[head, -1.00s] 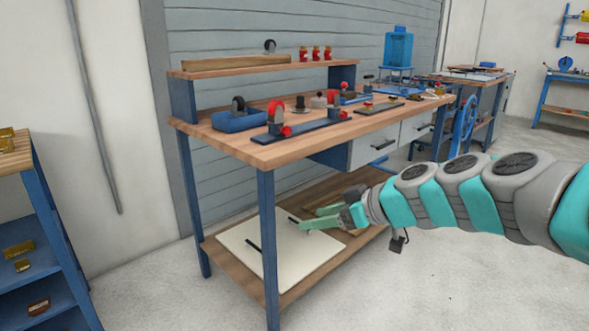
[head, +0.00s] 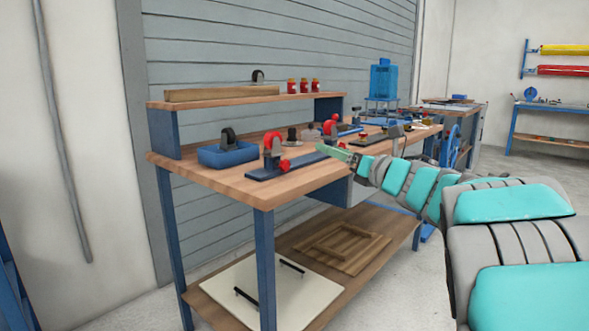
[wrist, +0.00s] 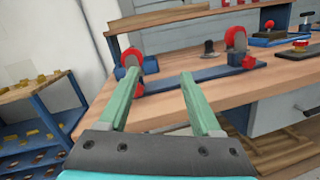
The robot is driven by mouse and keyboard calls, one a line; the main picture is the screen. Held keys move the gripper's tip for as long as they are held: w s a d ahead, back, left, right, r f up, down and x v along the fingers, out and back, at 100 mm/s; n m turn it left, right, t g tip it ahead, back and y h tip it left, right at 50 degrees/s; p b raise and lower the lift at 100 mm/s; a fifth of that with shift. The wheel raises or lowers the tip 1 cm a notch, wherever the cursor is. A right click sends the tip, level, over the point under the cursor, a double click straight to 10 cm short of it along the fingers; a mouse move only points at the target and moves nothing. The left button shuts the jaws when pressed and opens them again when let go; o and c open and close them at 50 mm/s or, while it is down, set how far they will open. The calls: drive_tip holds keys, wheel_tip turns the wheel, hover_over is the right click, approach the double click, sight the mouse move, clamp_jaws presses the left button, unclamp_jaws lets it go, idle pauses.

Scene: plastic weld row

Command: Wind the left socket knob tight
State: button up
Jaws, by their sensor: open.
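A dark blue bar (head: 300,161) lies on the wooden bench with a red-and-grey upright socket at each end. The left socket (head: 272,144) has a red knob (head: 284,165) low at its front. In the wrist view the left socket (wrist: 131,57) stands just beyond my left fingertip, which partly hides its base and knob. The right socket (wrist: 236,38) and its red knob (wrist: 249,61) show clear to the right. My gripper (wrist: 161,76) is open and empty, its green fingers apart at the bench's front edge. In the head view my gripper (head: 330,150) is right of the left knob, not touching it.
A blue tray (head: 227,158) holding a dark wheel sits left of the bar. A raised shelf (head: 225,101) runs along the back with several red bottles. More tools lie at the right of the bench. The front left bench top (head: 225,182) is clear.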

sight(287, 166)
drive_tip(key=s+a+f+n+g+y, duration=0.1)
drive_tip(key=s+a+f+n+g, duration=0.15)
drive_tip(key=a+f+g, duration=0.2)
drive_tip(key=shift+n+t, duration=0.25)
drive_tip(key=shift+t, duration=0.4)
drive_tip(key=x, duration=0.7)
drive_tip(key=shift+w+a, duration=0.15)
drive_tip(key=shift+w, duration=0.3)
clamp_jaws()
